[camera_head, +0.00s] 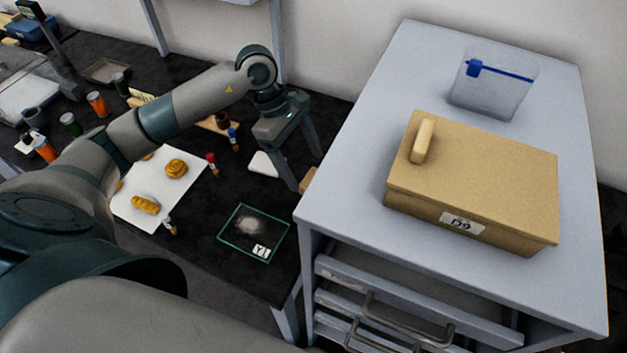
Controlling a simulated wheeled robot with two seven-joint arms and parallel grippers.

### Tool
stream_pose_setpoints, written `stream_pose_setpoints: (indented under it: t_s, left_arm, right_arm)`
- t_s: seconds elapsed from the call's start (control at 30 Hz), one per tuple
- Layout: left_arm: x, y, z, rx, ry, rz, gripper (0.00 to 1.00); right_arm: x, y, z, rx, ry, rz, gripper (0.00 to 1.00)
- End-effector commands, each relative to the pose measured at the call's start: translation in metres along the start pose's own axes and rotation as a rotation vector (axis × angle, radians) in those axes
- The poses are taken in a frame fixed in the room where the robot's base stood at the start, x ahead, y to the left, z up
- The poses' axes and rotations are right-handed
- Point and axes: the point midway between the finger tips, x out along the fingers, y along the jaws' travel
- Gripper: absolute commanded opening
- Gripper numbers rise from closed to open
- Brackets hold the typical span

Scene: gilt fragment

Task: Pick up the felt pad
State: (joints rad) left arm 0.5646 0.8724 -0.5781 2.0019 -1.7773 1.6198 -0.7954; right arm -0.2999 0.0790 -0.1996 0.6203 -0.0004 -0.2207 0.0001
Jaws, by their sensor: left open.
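A small white pad with rounded corners (264,163), which looks like the felt pad, lies on the dark table. My left gripper (305,171) is open, with its fingers pointing down near the table's right side. Its nearer finger stands just right of the white pad and partly overlaps its right edge in the picture. I cannot tell whether they touch. Nothing shows between the fingers except table and part of a tan block (308,181). My right gripper is not in view.
A grey drawer cabinet (340,200) stands close at the right, bearing a tan box labelled D9 (490,180) and a clear bag (495,88). A glass plate (253,234), a white sheet (150,190) with gilt pieces, and small vials (211,163) lie near the gripper.

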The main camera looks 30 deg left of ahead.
Motion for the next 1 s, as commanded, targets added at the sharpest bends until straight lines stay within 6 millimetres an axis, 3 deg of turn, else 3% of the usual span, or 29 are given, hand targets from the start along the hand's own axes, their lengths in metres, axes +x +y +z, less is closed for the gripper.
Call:
stream_pose_setpoints:
  t_s: [0.23,0.43,0.93,1.0]
  left_arm:
    - [0.022,0.000,0.004,-0.002,-0.001,-0.004,0.77]
    - [0.043,0.001,0.003,-0.001,-0.001,-0.001,0.77]
    - [0.046,0.001,0.002,0.000,0.001,0.000,0.77]
    - [0.046,0.001,0.002,0.000,0.001,0.000,0.62]
  right_arm:
    - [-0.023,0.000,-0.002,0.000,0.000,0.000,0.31]
    - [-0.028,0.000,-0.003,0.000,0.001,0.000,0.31]
    - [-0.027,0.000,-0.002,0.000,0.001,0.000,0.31]
    - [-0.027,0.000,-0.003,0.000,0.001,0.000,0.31]
